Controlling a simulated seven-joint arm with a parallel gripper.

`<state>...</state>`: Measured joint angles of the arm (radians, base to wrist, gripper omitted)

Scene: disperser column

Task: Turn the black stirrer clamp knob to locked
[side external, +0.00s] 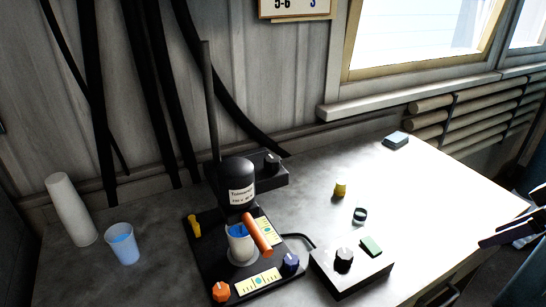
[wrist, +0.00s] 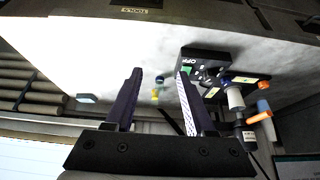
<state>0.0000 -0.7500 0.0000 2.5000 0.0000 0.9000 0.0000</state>
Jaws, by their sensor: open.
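A black knob (side external: 271,160) sits on the dark clamp block (side external: 262,176) behind the black stirrer motor (side external: 238,180), by the upright rod (side external: 210,100). I cannot read whether it is at locked. A second black knob (side external: 343,256) is on the control box (side external: 352,276) in front; the box also shows in the wrist view (wrist: 205,55). My gripper (side external: 488,228) is at the right edge of the side view, far from the column. In the wrist view my gripper (wrist: 159,75) is open and empty. The clamp knob is not clear there.
The base plate (side external: 205,245) carries a beaker (side external: 240,250), an orange handle (side external: 258,235) and orange, blue and yellow knobs. A yellow piece (side external: 340,189) and dark ring (side external: 360,215) lie mid-bench. The right bench is mostly clear.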

